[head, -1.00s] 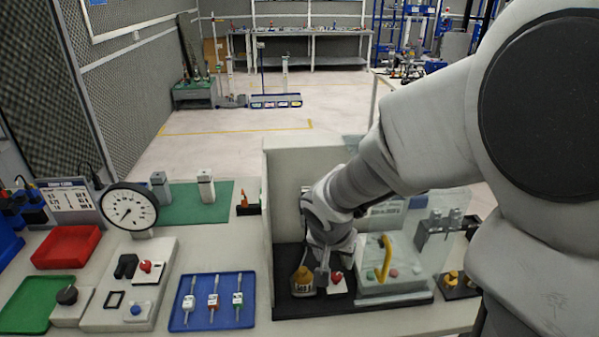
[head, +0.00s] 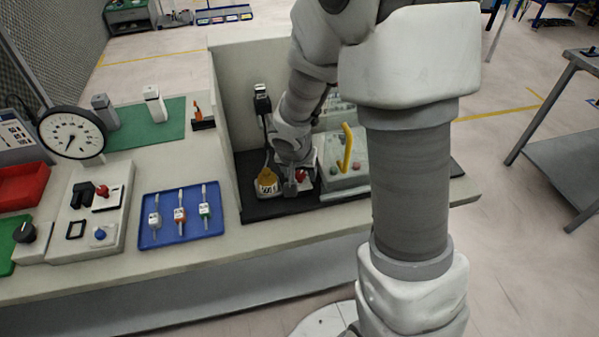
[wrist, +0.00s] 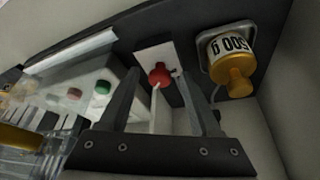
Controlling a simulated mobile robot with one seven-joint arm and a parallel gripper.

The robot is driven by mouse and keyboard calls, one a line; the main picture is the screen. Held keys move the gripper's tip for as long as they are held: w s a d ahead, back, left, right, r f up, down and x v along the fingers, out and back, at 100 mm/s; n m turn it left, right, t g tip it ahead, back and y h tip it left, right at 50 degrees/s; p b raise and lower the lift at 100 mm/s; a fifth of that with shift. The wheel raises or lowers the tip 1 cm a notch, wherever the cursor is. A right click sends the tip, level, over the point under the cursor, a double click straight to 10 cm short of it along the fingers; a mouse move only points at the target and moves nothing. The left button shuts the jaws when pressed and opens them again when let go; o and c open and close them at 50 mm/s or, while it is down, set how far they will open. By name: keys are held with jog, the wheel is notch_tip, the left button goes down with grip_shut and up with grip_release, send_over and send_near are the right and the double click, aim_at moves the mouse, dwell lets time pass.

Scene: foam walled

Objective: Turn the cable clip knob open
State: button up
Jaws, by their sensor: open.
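A red knob (wrist: 160,76) sits on a small white plate (wrist: 152,53) on the dark mat; I take it to be the cable clip knob. In the head view the red knob (head: 301,175) shows partly behind my gripper (head: 290,187). In the wrist view my gripper (wrist: 158,84) is open, its two dark fingers on either side of the knob with gaps. Whether the fingertips touch the plate cannot be told. A pale thin rod or cable (wrist: 155,115) runs from below the knob toward the gripper base.
A brass 500 g weight (wrist: 236,75) stands close beside the right finger. A pale box (head: 345,170) with a yellow handle (head: 346,148) and buttons is on the other side. Pale walls (head: 235,125) enclose the bay. A blue tray (head: 181,227) lies left.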

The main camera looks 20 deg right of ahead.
grip_shut()
jog(key=shift+n+y+p, duration=0.3)
jog(key=shift+n+y, duration=0.3)
jog(key=shift+n, duration=0.9)
grip_release()
